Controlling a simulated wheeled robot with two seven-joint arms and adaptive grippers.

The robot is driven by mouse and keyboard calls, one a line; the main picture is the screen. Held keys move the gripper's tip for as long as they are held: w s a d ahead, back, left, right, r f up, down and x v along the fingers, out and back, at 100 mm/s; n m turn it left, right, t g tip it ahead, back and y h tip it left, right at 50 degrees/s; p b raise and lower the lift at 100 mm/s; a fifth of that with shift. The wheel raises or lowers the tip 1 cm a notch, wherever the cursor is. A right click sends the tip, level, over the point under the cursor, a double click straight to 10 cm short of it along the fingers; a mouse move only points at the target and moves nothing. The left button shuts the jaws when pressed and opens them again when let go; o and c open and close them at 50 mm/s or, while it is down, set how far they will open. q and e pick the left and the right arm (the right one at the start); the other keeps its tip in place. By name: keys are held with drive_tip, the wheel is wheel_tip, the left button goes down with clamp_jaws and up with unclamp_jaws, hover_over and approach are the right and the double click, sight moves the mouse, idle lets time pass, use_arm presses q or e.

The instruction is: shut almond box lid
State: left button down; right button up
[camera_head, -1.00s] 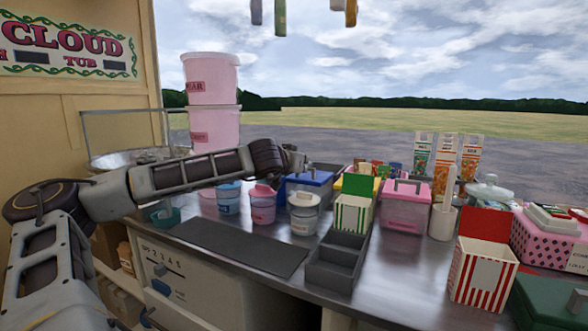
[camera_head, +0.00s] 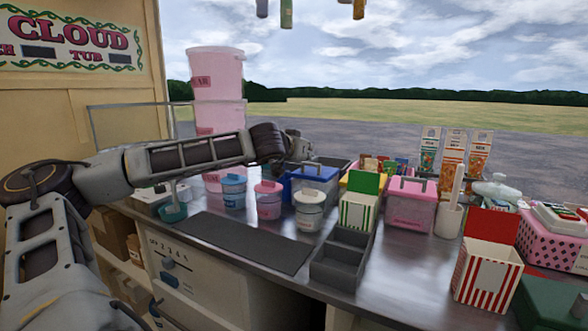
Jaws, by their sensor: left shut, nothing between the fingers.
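Two boxes have raised lids, and no readable label shows which is the almond box. The green-and-white striped box (camera_head: 358,212) stands mid-counter with its green lid (camera_head: 369,184) up. The red-and-white striped box (camera_head: 486,274) stands at the right front with its red lid (camera_head: 492,226) up. My left gripper (camera_head: 300,149) is shut and empty. My right gripper is not in view.
Lidded tubs (camera_head: 268,203) stand left of the green-striped box. A grey divided tray (camera_head: 341,262) lies in front of it, with a dark mat (camera_head: 238,242) to the left.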

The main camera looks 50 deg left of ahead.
use_arm(q)
drive_tip(key=s+d+f+b, duration=0.1)
drive_tip(key=s+d+f, duration=0.1)
drive_tip(key=s, duration=0.5)
drive_tip(key=shift+s+d+f, duration=0.15)
drive_tip(key=shift+s+f, duration=0.15)
drive_tip(key=shift+f, duration=0.05)
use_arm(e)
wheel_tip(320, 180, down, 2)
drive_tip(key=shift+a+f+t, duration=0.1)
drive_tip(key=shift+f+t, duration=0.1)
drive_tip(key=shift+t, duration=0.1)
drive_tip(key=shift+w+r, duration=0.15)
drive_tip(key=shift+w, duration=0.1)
